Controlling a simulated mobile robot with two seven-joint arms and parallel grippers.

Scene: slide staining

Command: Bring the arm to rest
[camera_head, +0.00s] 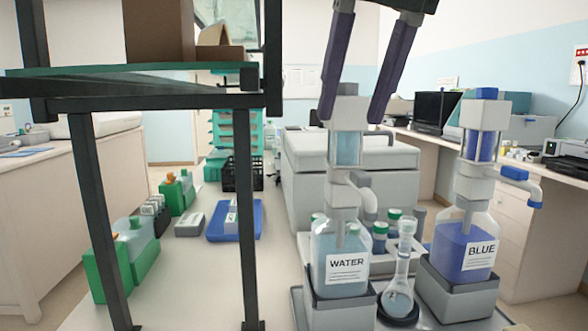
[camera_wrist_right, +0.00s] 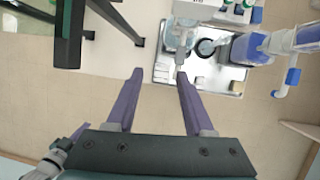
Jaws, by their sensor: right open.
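My right gripper (camera_head: 352,117) comes down from the top of the head view, with its two purple fingers spread apart and nothing between them. Its fingertips appear around the top of the WATER dispenser bottle (camera_head: 340,262); I cannot tell whether they touch it. In the right wrist view the open fingers (camera_wrist_right: 160,75) point towards the bench, and the dispensers stand beyond their tips. The BLUE dispenser bottle (camera_head: 465,247) stands to the right in a grey holder. My left gripper is not in view.
A black-framed stand (camera_head: 165,103) with a glass shelf rises at left. A flask (camera_head: 398,290) stands between the dispensers on a metal tray (camera_head: 297,308). A blue tray (camera_head: 216,228), green-and-clear containers (camera_head: 107,269) and a grey box (camera_head: 188,225) sit on the bench. The bench's front middle is clear.

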